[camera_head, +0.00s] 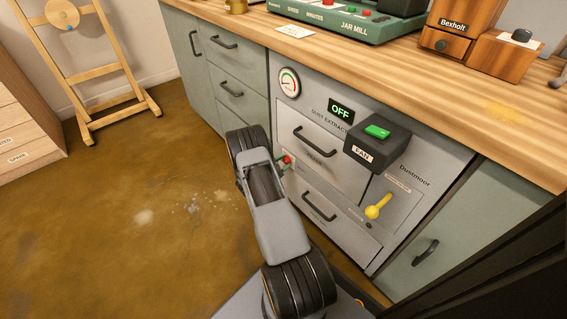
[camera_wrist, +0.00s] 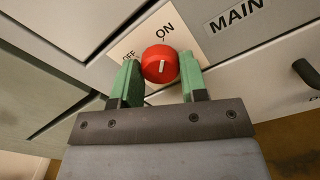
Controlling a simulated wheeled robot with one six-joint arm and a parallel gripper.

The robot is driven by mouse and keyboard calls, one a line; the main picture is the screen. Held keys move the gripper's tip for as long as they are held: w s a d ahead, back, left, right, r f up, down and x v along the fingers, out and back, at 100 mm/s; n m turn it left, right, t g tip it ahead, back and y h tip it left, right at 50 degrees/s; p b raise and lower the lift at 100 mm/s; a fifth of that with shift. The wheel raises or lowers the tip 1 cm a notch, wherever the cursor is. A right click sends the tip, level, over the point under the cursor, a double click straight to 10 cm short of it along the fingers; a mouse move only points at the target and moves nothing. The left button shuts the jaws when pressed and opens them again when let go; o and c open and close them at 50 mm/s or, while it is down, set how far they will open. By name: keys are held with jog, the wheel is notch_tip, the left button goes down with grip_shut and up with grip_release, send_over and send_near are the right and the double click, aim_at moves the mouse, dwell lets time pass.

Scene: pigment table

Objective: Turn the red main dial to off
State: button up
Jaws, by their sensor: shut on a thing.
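The red main dial (camera_wrist: 160,57) is on the grey panel of the dust extractor, between the green fingers of my gripper (camera_wrist: 159,70) in the wrist view. My gripper is shut on it, with one finger on each side. A short white line on the dial stands nearly upright in the picture, closer to the ON mark (camera_wrist: 165,30) than to the OFF mark (camera_wrist: 129,55), which the left finger partly covers. In the head view the dial (camera_head: 287,160) shows as a small red spot beside my arm.
The dust extractor's display (camera_head: 341,111) reads OFF. Beside it a black fan box (camera_head: 377,143) with a green button juts out, and a yellow lever (camera_head: 378,206) is lower right. A drawer handle (camera_wrist: 306,72) shows right of the dial.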

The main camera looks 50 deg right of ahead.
jog(key=shift+n, duration=0.3)
jog(key=shift+c, duration=0.2)
jog(key=n, duration=0.4)
jog(key=n+p, duration=0.1)
jog(key=n, duration=0.8)
jog(key=shift+a, duration=0.1)
jog(key=n+p, duration=0.1)
jog(key=n, duration=0.3)
jog(key=shift+f, duration=0.1)
jog(key=shift+n, duration=0.3)
jog(key=o, duration=0.9)
jog(key=shift+o, duration=0.2)
